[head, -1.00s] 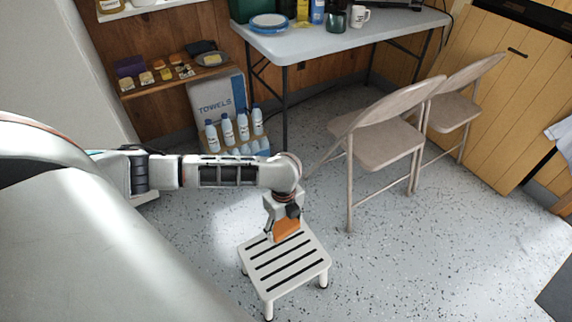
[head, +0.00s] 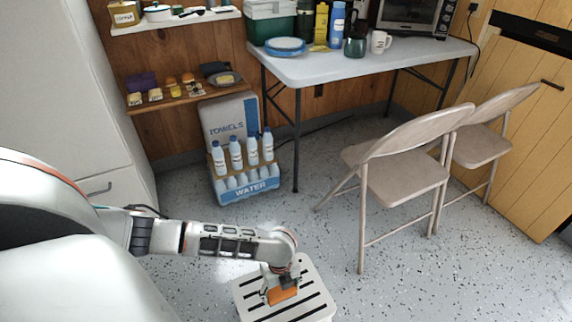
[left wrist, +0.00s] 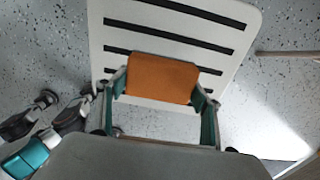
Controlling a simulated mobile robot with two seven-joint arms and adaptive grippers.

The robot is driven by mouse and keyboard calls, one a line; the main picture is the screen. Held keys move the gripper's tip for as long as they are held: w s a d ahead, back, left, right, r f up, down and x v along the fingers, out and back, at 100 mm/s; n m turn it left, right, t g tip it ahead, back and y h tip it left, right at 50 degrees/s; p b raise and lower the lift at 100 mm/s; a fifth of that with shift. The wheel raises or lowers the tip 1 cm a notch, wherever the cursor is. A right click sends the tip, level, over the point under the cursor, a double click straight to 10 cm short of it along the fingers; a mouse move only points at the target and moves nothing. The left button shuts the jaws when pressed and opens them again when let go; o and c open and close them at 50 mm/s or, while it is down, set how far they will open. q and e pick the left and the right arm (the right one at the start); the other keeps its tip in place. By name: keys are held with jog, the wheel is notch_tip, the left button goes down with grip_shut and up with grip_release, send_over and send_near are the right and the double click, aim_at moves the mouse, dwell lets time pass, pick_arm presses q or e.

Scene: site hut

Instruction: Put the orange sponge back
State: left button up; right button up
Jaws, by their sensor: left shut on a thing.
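The orange sponge (head: 283,295) is at the white slatted step stool (head: 313,279). My left gripper (head: 281,288) is shut on the sponge, just over the stool top. In the left wrist view the sponge (left wrist: 162,78) sits between the two fingers of the gripper (left wrist: 160,90), with the slatted stool top (left wrist: 222,22) behind it. I cannot tell whether the sponge touches the stool.
A low wooden shelf (head: 180,101) with small items and labels hangs on the back wall. A water bottle carton (head: 249,190) stands below it. A table (head: 350,66) and folding chairs (head: 405,180) are to the right. Speckled floor is clear between.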

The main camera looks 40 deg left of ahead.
aim_at(282, 296)
pick_arm(q)
jog(key=f, duration=0.1)
jog(key=f+b, duration=0.1)
jog(key=f, duration=0.2)
jog(key=shift+s+b, duration=0.25)
jog(key=shift+b, duration=0.15)
jog(key=shift+w+f, duration=0.1)
jog(key=shift+f, duration=0.25)
jog(key=shift+w+r, duration=0.25)
jog(key=shift+f, duration=0.25)
jog(key=o, duration=1.2)
jog(key=shift+c, duration=0.2)
pick_arm(e)
jog(key=shift+w+a+r+m+y, duration=0.15)
jog(key=shift+w+a+r, duration=0.05)
jog(key=shift+a+r, duration=0.2)
jog(key=shift+w+a+r+m+y, duration=0.15)
jog(key=shift+w+a+r, duration=0.1)
jog(key=shift+a, duration=0.2)
pick_arm(q)
jog(key=shift+r, duration=0.1)
